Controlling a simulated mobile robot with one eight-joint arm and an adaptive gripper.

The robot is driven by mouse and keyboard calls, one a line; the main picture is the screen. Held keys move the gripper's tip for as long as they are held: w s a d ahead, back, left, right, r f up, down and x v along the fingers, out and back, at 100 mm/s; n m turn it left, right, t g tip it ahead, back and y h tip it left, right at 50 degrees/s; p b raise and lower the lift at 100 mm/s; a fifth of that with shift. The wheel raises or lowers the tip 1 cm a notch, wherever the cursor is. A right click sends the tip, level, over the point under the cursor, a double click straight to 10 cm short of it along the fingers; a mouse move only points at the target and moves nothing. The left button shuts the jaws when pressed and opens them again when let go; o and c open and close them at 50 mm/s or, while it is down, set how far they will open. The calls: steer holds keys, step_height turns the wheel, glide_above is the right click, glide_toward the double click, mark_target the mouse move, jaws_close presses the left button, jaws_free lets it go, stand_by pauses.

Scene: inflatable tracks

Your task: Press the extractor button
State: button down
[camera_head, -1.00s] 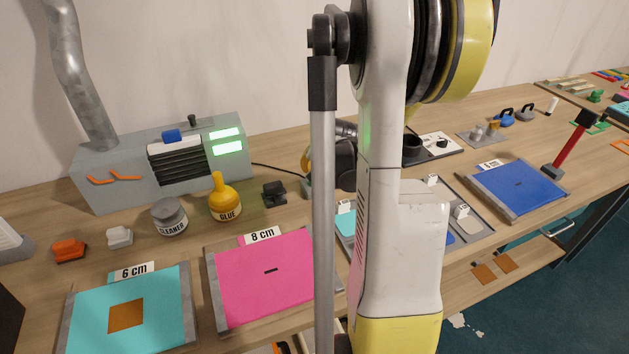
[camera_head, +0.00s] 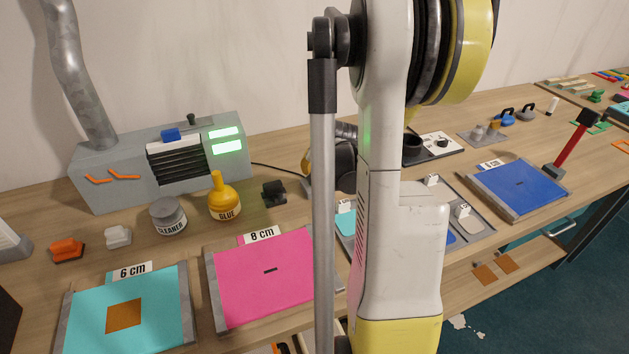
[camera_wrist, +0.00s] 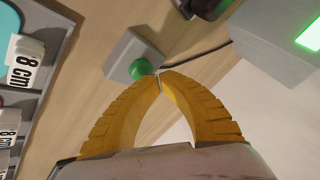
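The extractor (camera_head: 110,170) is a grey box with a metal pipe, dark slats and two lit green panels, at the back left in the head view. A green round button (camera_wrist: 142,69) on a small grey block (camera_wrist: 128,56) shows in the wrist view. My gripper (camera_wrist: 160,74) has yellow ribbed fingers that meet at the tips. The tips are right beside the green button; I cannot tell whether they touch it. In the head view my arm hides most of the gripper and the button.
A black cable (camera_head: 280,168) runs from the extractor along the table. A small black object (camera_head: 273,193), a yellow glue bottle (camera_head: 225,200) and a grey cleaner jar (camera_head: 168,216) stand nearby. A pink board (camera_head: 270,290) and a turquoise board (camera_head: 85,310) lie in front.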

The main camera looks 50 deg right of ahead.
steer(key=shift+f+b, duration=0.4)
steer(key=shift+f, duration=0.1)
stand_by(0.3)
steer(key=shift+r, duration=0.2)
steer(key=shift+r+p, duration=0.65)
steer(key=shift+r, duration=0.1)
step_height(320, 180, up, 6)
steer(key=p, duration=0.4)
steer(key=shift+r, duration=0.1)
stand_by(0.4)
